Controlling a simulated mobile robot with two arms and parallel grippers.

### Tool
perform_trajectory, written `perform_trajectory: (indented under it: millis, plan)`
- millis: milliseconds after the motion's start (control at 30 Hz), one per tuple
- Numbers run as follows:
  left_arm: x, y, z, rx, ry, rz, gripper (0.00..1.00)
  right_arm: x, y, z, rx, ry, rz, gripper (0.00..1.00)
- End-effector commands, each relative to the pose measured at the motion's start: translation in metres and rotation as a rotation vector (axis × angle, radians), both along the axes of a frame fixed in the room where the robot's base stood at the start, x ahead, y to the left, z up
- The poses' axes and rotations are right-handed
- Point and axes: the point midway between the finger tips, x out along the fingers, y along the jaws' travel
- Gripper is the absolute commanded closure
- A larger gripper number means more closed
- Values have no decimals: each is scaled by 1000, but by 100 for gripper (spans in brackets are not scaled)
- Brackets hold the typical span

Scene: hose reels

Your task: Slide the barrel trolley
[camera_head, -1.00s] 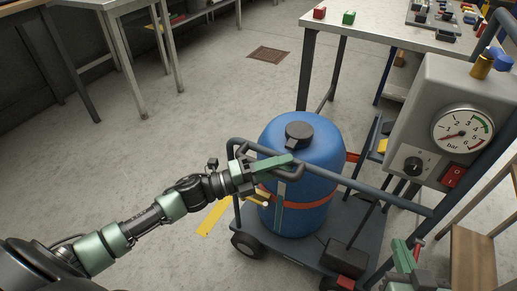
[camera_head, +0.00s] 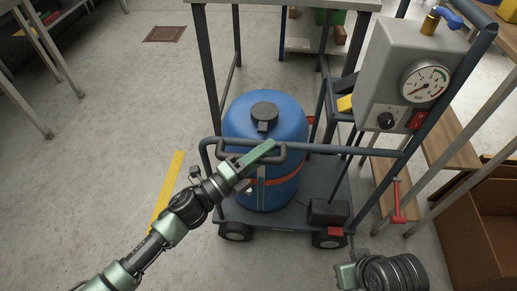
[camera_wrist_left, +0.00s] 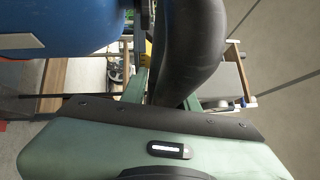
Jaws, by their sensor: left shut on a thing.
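The barrel trolley has a dark blue-grey deck (camera_head: 296,211), black wheels and a tubular frame. It carries an upright blue barrel (camera_head: 240,123) with a black cap and an orange strap. My left gripper (camera_head: 262,153) is shut on the looped handle of the trolley's front rail, before the barrel. In the left wrist view the thick dark handle tube (camera_wrist_left: 188,45) runs down between the green fingers, with the barrel (camera_wrist_left: 60,22) at upper left. My right gripper (camera_head: 350,274) is low in the head view, apart from the trolley; its jaws are unclear.
A grey gauge box (camera_head: 385,90) stands on the trolley's right side. A workbench (camera_head: 283,4) with dark legs is close behind the barrel. Shelving and a brown carton (camera_head: 480,225) crowd the right. Open floor with a yellow strip (camera_head: 168,190) lies left.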

Motion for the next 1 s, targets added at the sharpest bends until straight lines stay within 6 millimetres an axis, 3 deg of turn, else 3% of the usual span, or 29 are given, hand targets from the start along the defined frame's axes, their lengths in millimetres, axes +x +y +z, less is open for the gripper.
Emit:
perform_trajectory:
  millis: [33, 300, 333, 367, 1000]
  plan:
    - [0, -3, 10, -10, -18, -7, 100, 0, 0, 1, 0, -1, 0, 100]
    - [0, -3, 10, -10, -18, -6, 100, 0, 0, 1, 0, -1, 0, 100]
    - [0, -2, 10, -10, -18, -6, 62, 0, 0, 1, 0, -1, 0, 100]
    - [0, -2, 10, -10, -18, -6, 57, 0, 0, 1, 0, -1, 0, 100]
    - [-1, -1, 3, -3, -5, -3, 57, 0, 0, 0, 0, -2, 1, 100]
